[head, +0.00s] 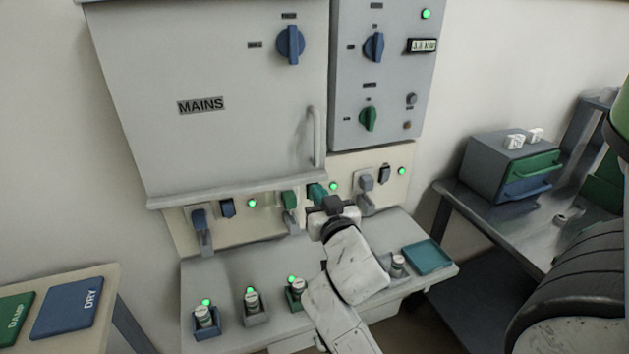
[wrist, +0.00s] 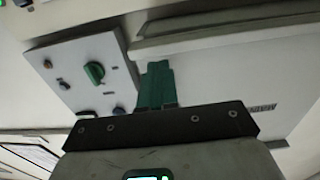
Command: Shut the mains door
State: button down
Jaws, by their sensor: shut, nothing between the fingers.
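The mains door (head: 215,130) is a large grey panel lettered MAINS, with a blue knob (head: 291,44) at its upper right and a vertical bar handle (head: 313,138) at its lower right. It looks roughly in line with the cabinet front; I cannot tell whether a gap stands behind its edge. In the wrist view the door (wrist: 235,85) shows tilted at the right, its label partly cut off. My gripper (head: 317,191) is shut and empty, just below the door's lower right corner. Its green fingers (wrist: 157,85) point up in the wrist view.
A control panel (head: 350,95) with blue and green knobs adjoins the door's right. Below are sockets with plugs (head: 198,222) and lit green lamps. A bench with small holders (head: 253,310) and a teal tray (head: 428,257) lies beneath. A side table (head: 465,205) carries a drawer box (head: 510,165).

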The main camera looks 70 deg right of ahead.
aim_at(312, 178)
jog(key=shift+p+x, duration=0.35)
jog(key=shift+x, duration=1.4)
jog(key=shift+d, duration=0.1)
jog(key=x, duration=0.2)
jog(key=shift+w+d, duration=0.1)
jog(key=shift+d, duration=0.2)
jog(key=shift+r, duration=0.2)
jog(key=shift+f, duration=0.1)
